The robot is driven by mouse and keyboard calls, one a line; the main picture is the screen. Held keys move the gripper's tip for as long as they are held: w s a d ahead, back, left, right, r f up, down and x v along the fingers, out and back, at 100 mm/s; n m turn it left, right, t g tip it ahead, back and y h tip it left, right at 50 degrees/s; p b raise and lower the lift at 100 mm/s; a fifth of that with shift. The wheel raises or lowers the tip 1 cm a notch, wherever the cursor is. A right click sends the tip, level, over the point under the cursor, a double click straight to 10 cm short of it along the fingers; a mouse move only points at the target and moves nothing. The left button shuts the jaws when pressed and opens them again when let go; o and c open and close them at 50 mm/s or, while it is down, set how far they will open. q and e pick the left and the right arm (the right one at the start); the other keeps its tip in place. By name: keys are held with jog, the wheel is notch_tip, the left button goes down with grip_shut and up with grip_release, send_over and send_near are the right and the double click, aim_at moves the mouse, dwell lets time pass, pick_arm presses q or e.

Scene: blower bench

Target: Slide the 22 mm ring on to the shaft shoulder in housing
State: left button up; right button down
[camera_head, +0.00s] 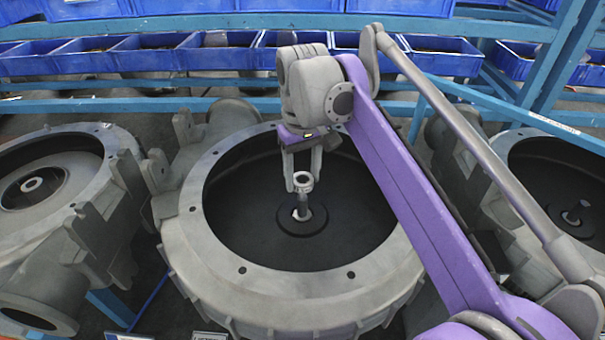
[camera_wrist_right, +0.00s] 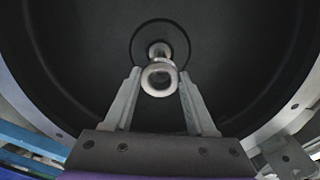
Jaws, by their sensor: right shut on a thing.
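The ring (camera_head: 303,179) is a small light metal ring held between the fingertips of my right gripper (camera_head: 303,184). It also shows in the right wrist view (camera_wrist_right: 159,78), between the two fingers of my right gripper (camera_wrist_right: 160,84). The shaft (camera_head: 301,213) stands upright at the centre of the dark floor of the middle housing (camera_head: 212,268). In the head view the ring is just above the shaft's top. In the wrist view the shaft's end (camera_wrist_right: 159,51) shows just beyond the ring, offset from its hole. Whether they touch I cannot tell. My left gripper is not in view.
A second housing (camera_head: 118,170) stands at left, with a ring-shaped part inside. Another housing (camera_head: 520,200) with a shaft stands at right, partly behind my right arm. Blue bins (camera_head: 150,52) fill a rack at the back. The middle housing's wall surrounds the shaft, with open room between.

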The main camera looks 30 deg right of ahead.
aim_at(302, 197)
pick_arm(q)
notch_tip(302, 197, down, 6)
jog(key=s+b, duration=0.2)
jog(key=b, duration=0.2)
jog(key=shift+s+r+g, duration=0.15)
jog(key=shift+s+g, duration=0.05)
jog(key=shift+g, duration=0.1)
pick_arm(e)
jog(key=shift+f, duration=4.5)
jog(key=shift+c, duration=0.7)
grip_release()
notch_tip(302, 197, up, 11)
jog(key=shift+f+p, duration=0.1)
jog(key=shift+p, duration=0.6)
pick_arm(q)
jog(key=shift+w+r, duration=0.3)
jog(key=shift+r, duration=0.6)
